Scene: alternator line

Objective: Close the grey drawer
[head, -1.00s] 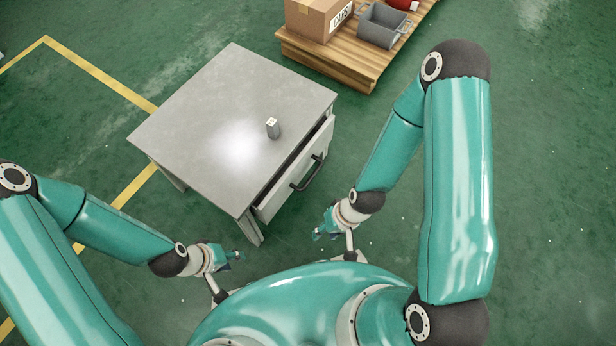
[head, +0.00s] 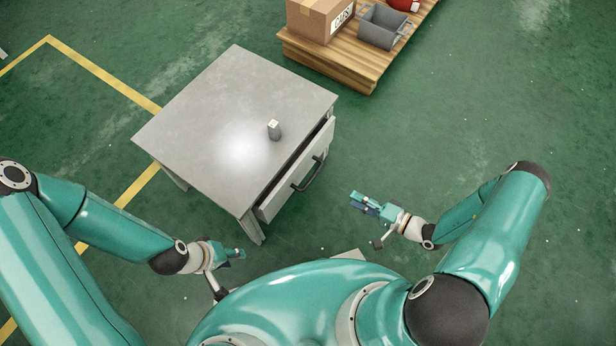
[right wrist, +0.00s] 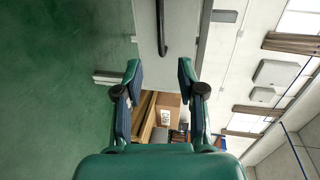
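The grey drawer (head: 290,178) sits under the right side of a grey-topped table (head: 215,105) and stands slightly open, with a dark gap above its front. Its black handle (head: 309,175) is on the front face. My right gripper (head: 362,203) is to the right of the drawer front, apart from it and pointing toward it. In the right wrist view the drawer front (right wrist: 178,40) and handle (right wrist: 161,30) show ahead, beyond the spread, empty fingers (right wrist: 158,85). My left gripper (head: 240,253) is low at the left, in front of the table; its fingers are too small to judge.
A wooden pallet (head: 330,65) at the back holds a cardboard box (head: 315,20), a grey bin (head: 382,28) and a red item (head: 403,4). The green floor right of the drawer is clear.

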